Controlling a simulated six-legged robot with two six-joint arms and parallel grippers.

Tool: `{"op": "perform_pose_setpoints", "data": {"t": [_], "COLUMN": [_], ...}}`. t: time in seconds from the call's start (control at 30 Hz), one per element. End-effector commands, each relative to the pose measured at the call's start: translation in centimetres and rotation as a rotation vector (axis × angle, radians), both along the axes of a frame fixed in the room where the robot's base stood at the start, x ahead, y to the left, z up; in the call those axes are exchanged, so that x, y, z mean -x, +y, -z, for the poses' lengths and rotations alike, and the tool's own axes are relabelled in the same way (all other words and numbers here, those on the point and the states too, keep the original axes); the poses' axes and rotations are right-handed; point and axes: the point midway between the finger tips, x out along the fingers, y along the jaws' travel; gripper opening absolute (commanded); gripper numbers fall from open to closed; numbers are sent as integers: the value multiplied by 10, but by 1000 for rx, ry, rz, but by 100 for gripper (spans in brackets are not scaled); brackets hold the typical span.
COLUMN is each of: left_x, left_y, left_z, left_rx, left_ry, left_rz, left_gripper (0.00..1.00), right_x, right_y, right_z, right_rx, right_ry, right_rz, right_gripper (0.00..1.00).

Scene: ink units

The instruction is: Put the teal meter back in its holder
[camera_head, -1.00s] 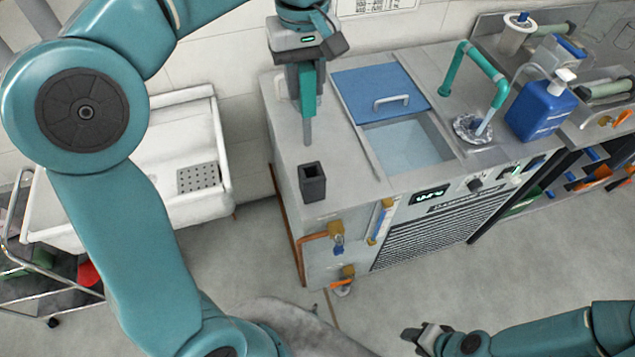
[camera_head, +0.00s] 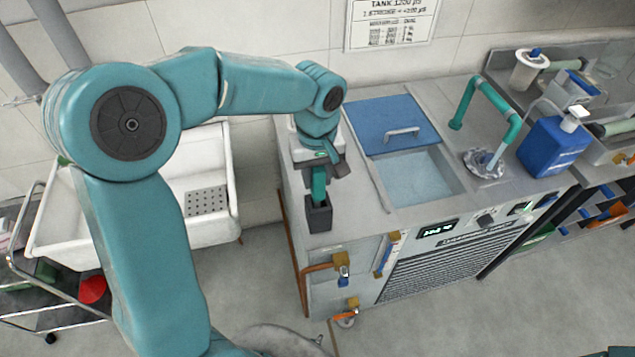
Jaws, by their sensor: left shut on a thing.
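The teal meter (camera_head: 319,182) is upright in my left gripper (camera_head: 318,168), near the left front corner of the steel unit's top. My left gripper is shut on its upper part. The holder, a small dark square cup (camera_head: 319,218), is directly below. The meter's lower end is inside the holder's mouth or hidden behind its rim; how deep it sits I cannot tell. My right gripper is not in view; only a bit of my right arm shows at the bottom right corner.
Right of the holder, the tank (camera_head: 418,177) holds water, with a blue lid (camera_head: 392,124) over its back part. A teal tap (camera_head: 485,108) and a blue bottle (camera_head: 552,143) stand further right. A white sink (camera_head: 213,225) is at the left, and a poster (camera_head: 392,22) hangs on the wall.

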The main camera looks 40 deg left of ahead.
Motion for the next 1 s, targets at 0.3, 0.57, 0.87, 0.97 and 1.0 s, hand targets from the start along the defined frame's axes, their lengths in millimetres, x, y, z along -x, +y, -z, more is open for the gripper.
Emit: {"op": "perform_pose_setpoints", "data": {"t": [0.3, 0.57, 0.87, 0.97, 1.0], "left_x": [-2, -2, -2, -2, -2], "left_y": [0, 0, 0, 0, 0], "left_z": [34, 37, 36, 35, 32], "left_rx": [1, 1, 1, 1, 1], "left_ry": [1, 1, 1, 1, 1], "left_rz": [1, 1, 1, 1, 1], "left_gripper": [0, 0, 57, 57, 57], "right_x": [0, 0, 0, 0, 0], "right_y": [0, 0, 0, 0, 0], "right_z": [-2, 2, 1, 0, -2], "right_rx": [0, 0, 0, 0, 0], "right_ry": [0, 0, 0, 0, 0], "right_rz": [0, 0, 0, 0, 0], "right_gripper": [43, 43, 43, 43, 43]}}
